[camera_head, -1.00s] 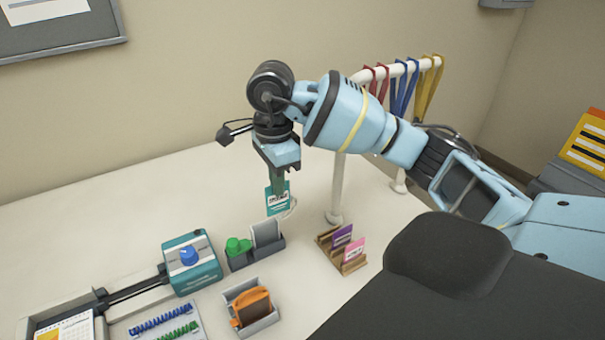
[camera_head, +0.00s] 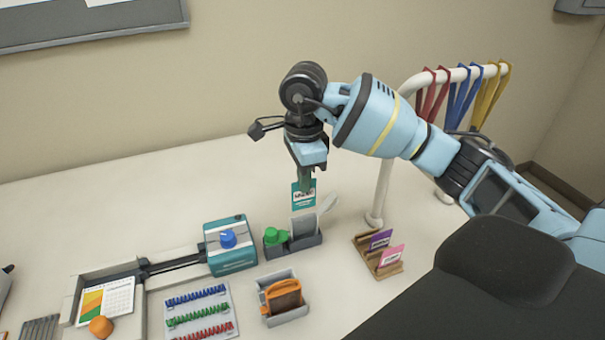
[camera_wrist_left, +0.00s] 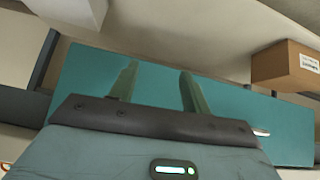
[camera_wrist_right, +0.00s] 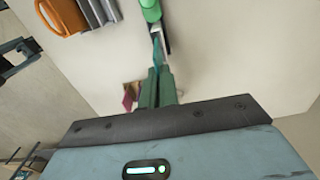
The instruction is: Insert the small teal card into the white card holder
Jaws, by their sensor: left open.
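My right gripper (camera_head: 305,180) is shut on the small teal card (camera_head: 303,198), which hangs upright below its fingers. In the right wrist view the closed fingers (camera_wrist_right: 158,78) point at a green-topped object, with the card seen edge-on. The pale card holder (camera_head: 304,226) appears to be the upright whitish sleeve in a dark grey tray; the card is above it in the picture, and I cannot tell the gap between them. My left gripper (camera_wrist_left: 155,85) is open and empty in the left wrist view, and outside the head view.
A wooden rack (camera_head: 386,268) with purple and pink cards stands right of the tray. A grey box with an orange item (camera_head: 284,295), a teal laminator part (camera_head: 231,258) and coloured coils (camera_head: 197,317) are nearby. A white rail (camera_head: 383,180) carries lanyards. The back table is clear.

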